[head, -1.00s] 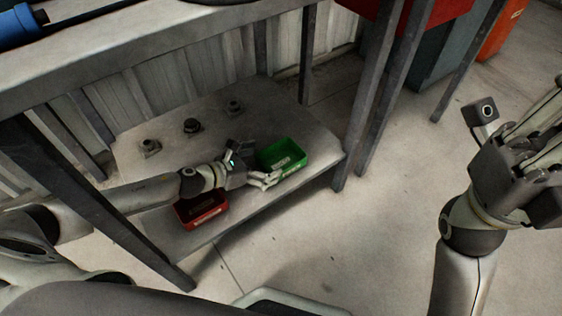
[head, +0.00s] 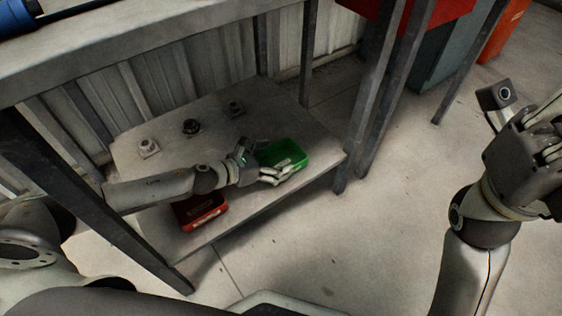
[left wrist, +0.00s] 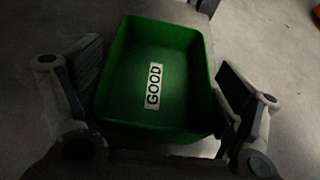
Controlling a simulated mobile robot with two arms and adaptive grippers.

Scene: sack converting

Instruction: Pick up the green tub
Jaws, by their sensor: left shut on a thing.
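The green tub (head: 291,151) is on the lower shelf, near its right end, in the head view. In the left wrist view the green tub (left wrist: 180,65) is open-topped, looks empty and has a white label reading GOOD inside. My left gripper (head: 280,172) is at the tub's near side, shut on it. In the left wrist view the fingers of my left gripper (left wrist: 160,95) flank the tub on both sides. I cannot tell whether the tub is clear of the shelf. My right gripper (head: 550,130) is at the right edge, partly cut off, away from the tub.
A red tub (head: 203,214) sits on the shelf (head: 250,205) below my left forearm. A dark table leg (head: 372,100) rises just right of the shelf.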

